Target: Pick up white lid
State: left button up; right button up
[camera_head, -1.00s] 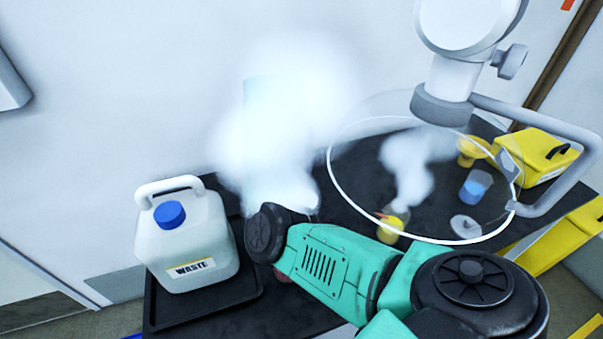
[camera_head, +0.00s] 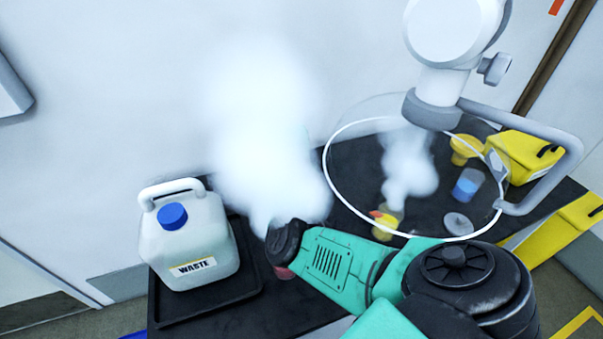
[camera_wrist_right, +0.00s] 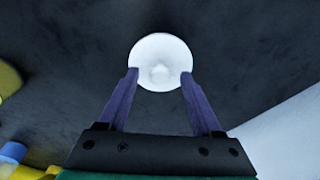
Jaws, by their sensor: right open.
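A round white lid (camera_wrist_right: 160,48) with a small central knob lies on the dark surface in the right wrist view. My right gripper (camera_wrist_right: 160,76) is open, with its two fingertips at the lid's left and right edges. Whether the fingertips touch it I cannot tell. In the head view my right arm reaches in from the lower right, and its gripper is hidden behind the arm and white vapour. A pale disc (camera_head: 458,223) lies on the dark table there; I cannot tell if it is the same lid. My left gripper is not in view.
A white waste jug (camera_head: 189,245) with a blue cap stands on a black tray (camera_head: 245,287) at the left. White vapour clouds the middle.

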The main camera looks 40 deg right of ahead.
grip_shut()
